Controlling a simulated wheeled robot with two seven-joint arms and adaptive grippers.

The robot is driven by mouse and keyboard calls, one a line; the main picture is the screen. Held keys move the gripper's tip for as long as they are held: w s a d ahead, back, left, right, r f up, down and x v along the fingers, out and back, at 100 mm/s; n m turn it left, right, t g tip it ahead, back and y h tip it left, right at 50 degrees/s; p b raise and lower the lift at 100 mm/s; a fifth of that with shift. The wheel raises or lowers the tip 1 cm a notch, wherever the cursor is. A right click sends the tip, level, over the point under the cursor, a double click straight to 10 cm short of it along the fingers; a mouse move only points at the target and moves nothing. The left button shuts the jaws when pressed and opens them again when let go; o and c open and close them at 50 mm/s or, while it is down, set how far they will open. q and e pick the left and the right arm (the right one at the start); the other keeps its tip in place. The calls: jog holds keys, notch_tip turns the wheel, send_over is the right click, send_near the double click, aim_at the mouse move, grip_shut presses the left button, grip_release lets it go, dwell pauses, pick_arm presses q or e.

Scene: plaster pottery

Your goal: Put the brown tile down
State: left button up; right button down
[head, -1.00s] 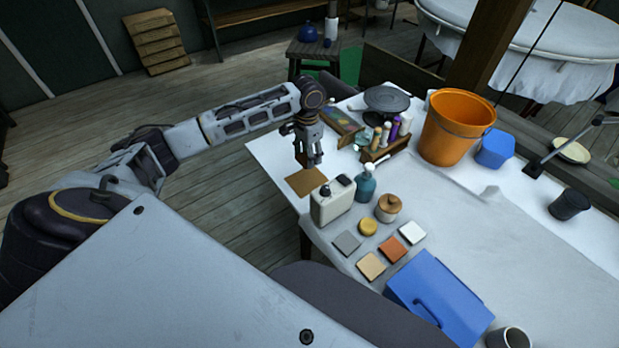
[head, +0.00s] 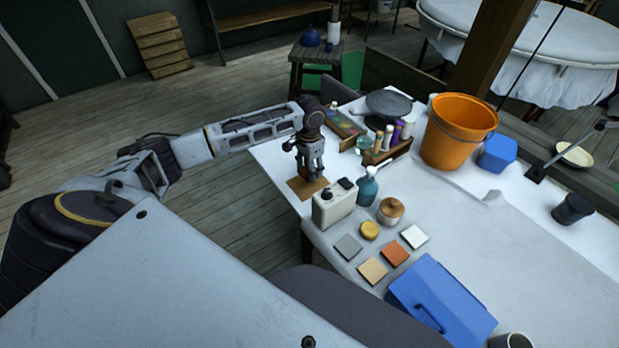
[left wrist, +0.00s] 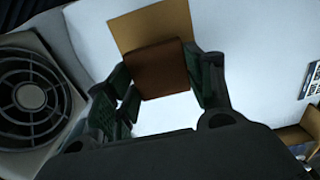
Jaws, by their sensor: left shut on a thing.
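The brown tile (left wrist: 160,70) is pinched between the fingers of my left gripper (left wrist: 163,78) in the left wrist view. In the head view the left gripper (head: 312,174) points down at the table's near-left corner, and the tile is mostly hidden by its fingers. A tan square board (head: 300,190) lies under it; the board also shows in the left wrist view (left wrist: 150,27), partly covered by the tile. I cannot tell whether the tile touches the board. My right gripper is not in view.
A cream box (head: 334,207) stands close beside the board, with a teal pump bottle (head: 367,187) behind it. Several tiles, including an orange one (head: 394,253), lie in front. A paint rack (head: 386,150) and orange bucket (head: 457,130) stand farther back.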

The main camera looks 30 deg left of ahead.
pick_arm(q)
jog(key=shift+f, duration=2.45)
jog(key=shift+f, duration=0.1)
jog(key=o, duration=1.1)
jog(key=shift+c, duration=0.2)
jog(key=shift+r, duration=6.1)
